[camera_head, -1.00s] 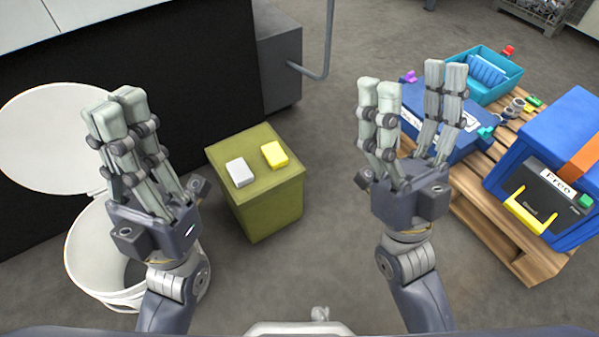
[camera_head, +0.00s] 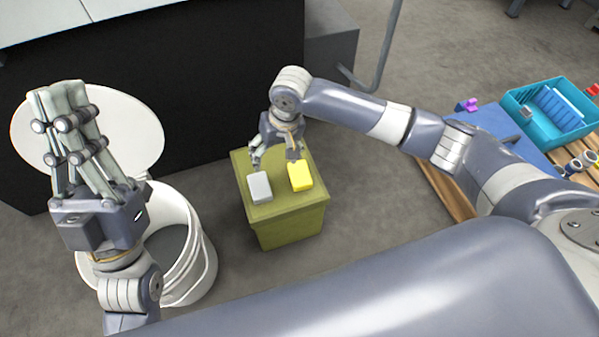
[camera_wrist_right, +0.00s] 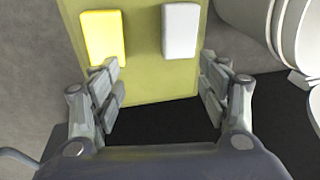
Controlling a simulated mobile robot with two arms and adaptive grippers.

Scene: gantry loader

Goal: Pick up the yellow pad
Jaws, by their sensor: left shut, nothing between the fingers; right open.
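The yellow pad (camera_head: 300,176) lies on top of an olive-green box (camera_head: 290,207), to the right of a white pad (camera_head: 259,187). In the right wrist view the yellow pad (camera_wrist_right: 103,37) is at the upper left and the white pad (camera_wrist_right: 180,31) to its right. My right gripper (camera_head: 276,158) is open above the far side of the box, fingers pointing down. In the wrist view the left finger overlaps the yellow pad's lower edge; I cannot tell if they touch. My left gripper (camera_head: 62,95) is shut and empty, fingers up, over the white bin's area.
A white bin (camera_head: 205,250) with its lid open (camera_head: 110,130) stands left of the box. A black panel (camera_head: 200,80) rises behind. At the right, a teal crate (camera_head: 545,125) and a blue case (camera_head: 490,125) rest on a wooden pallet (camera_head: 445,190).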

